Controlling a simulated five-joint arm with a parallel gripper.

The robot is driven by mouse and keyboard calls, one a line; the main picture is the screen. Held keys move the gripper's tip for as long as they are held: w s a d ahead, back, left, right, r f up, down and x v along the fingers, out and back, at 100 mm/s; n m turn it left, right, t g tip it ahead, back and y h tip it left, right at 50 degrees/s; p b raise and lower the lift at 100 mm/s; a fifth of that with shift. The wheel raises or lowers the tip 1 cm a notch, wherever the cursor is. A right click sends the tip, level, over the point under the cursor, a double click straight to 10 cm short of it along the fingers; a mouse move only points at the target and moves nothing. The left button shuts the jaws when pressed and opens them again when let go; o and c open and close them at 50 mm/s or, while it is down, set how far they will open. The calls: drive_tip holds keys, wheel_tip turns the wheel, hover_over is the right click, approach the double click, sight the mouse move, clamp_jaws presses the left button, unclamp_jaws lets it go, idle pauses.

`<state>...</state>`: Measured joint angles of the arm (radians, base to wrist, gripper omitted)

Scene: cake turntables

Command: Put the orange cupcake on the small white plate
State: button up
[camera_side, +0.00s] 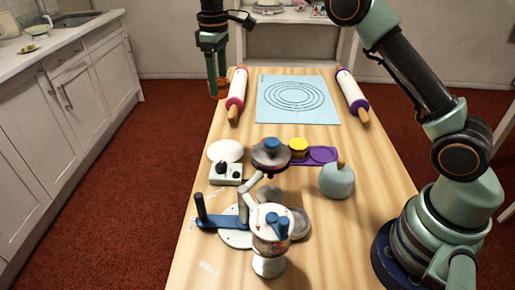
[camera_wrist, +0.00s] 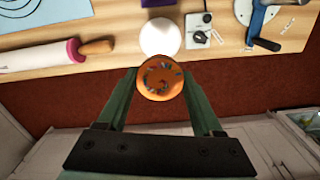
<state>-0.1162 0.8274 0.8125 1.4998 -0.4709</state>
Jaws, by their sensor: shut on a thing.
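The orange cupcake (camera_wrist: 160,82) has colored sprinkles on top and sits between my fingertips in the wrist view. My gripper (camera_side: 217,86) is shut on it, pointing down and held in the air near the table's left edge in the side view. Only part of the orange shows around the fingers there. The small white plate (camera_side: 226,151) lies on the table's left side and looks empty. In the wrist view the plate (camera_wrist: 160,37) is just beyond the cupcake, apart from it, with red floor below the cupcake.
A rolling pin with pink ends (camera_side: 236,95) lies close to my gripper. A grey control box (camera_side: 226,174) stands beside the plate.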

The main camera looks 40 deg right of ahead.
wheel_tip(320, 180, down, 18)
drive_tip(key=shift+f, duration=0.15)
idle(0.3)
drive_tip(key=shift+f, duration=0.2)
drive_tip(key=o, duration=1.5)
